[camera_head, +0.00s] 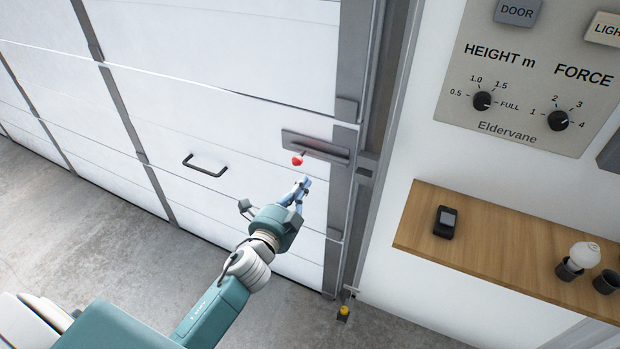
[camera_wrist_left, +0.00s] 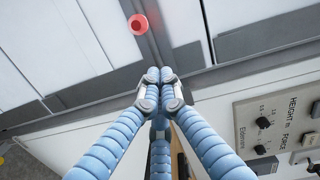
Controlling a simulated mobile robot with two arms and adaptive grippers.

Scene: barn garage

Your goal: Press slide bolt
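The slide bolt (camera_head: 322,149) is a grey metal plate and bar on the white garage door, near its right edge. Its red knob (camera_head: 297,160) sticks out at the left part of the bolt. The knob also shows in the left wrist view (camera_wrist_left: 138,23), above and left of the fingertips. My left gripper (camera_head: 303,183) is just below the knob in the head view, apart from it in the picture. In the left wrist view its blue ribbed fingers (camera_wrist_left: 160,76) meet at the tips with nothing between them. My right gripper is in neither view.
A black door handle (camera_head: 205,166) is left of the bolt. A wooden shelf (camera_head: 470,229) with a small black device (camera_head: 445,222) and a bulb (camera_head: 584,255) juts from the right wall. A control panel (camera_head: 535,75) hangs above it. Concrete floor lies lower left.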

